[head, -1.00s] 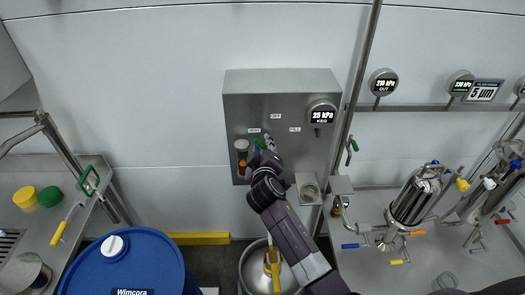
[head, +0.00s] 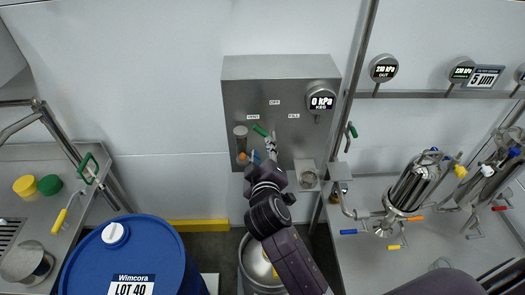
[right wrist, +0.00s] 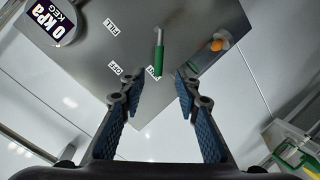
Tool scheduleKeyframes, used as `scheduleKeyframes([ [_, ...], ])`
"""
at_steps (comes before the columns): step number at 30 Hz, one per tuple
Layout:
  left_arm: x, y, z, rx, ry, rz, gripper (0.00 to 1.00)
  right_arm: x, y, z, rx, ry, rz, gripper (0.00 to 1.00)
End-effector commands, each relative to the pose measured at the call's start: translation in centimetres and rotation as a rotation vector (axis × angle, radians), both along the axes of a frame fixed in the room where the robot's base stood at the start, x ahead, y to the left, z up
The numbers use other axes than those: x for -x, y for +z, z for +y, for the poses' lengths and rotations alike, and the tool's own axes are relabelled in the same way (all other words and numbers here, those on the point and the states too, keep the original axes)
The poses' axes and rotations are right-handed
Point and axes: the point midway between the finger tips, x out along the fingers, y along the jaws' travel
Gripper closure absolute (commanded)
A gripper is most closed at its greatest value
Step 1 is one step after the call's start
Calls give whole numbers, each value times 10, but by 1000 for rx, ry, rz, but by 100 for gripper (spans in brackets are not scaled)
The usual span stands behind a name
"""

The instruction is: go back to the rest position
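The grey keg panel (head: 290,150) is on the wall, with VENT, OFF and FILL labels. Its green-handled lever (head: 260,130) points up and left towards VENT; it also shows in the right wrist view (right wrist: 158,58). The round gauge (head: 321,102) reads 0 kPa KEG. My right gripper (head: 263,162) is in front of the panel, just below the lever. In the right wrist view my right gripper (right wrist: 157,88) is open and empty, its blue-padded fingers apart, with the green handle beyond them. My left gripper is not in view.
A blue drum (head: 125,255) labelled LOT 40 stands at lower left. A steel keg (head: 250,268) is below the panel, partly behind my right arm. A steel filter housing (head: 410,188) with pipes and valves stands at right. A bench (head: 60,160) is at left.

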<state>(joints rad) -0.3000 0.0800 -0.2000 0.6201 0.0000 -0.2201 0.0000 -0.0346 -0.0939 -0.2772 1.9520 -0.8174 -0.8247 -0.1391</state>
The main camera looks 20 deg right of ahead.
Motion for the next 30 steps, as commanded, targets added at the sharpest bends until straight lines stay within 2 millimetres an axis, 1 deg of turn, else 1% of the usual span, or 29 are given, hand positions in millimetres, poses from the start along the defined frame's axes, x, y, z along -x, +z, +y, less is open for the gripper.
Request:
scheduleKeyframes([
  [12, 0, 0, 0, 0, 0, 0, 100, 0, -1, 0, -3, -1, 2, 70],
  [14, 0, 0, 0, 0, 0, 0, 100, 5, -6, -3, -15, -7, 15, 70],
  [16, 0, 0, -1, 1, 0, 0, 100, 18, -19, -11, -53, -27, 54, 70],
  [17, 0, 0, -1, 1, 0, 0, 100, 27, -28, -15, -78, -39, 81, 70],
  [20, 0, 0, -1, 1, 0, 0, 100, 71, -66, -32, -195, -91, 206, 70],
  [21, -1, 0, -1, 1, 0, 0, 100, 94, -82, -37, -248, -113, 269, 70],
  [23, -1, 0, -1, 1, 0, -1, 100, 127, -102, -41, -323, -141, 358, 70],
  [24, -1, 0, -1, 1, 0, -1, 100, 148, -113, -41, -365, -155, 412, 70],
  [27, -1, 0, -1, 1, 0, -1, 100, 193, -130, -39, -450, -179, 530, 70],
  [30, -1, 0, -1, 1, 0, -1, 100, 231, -140, -35, -511, -193, 630, 70],
])
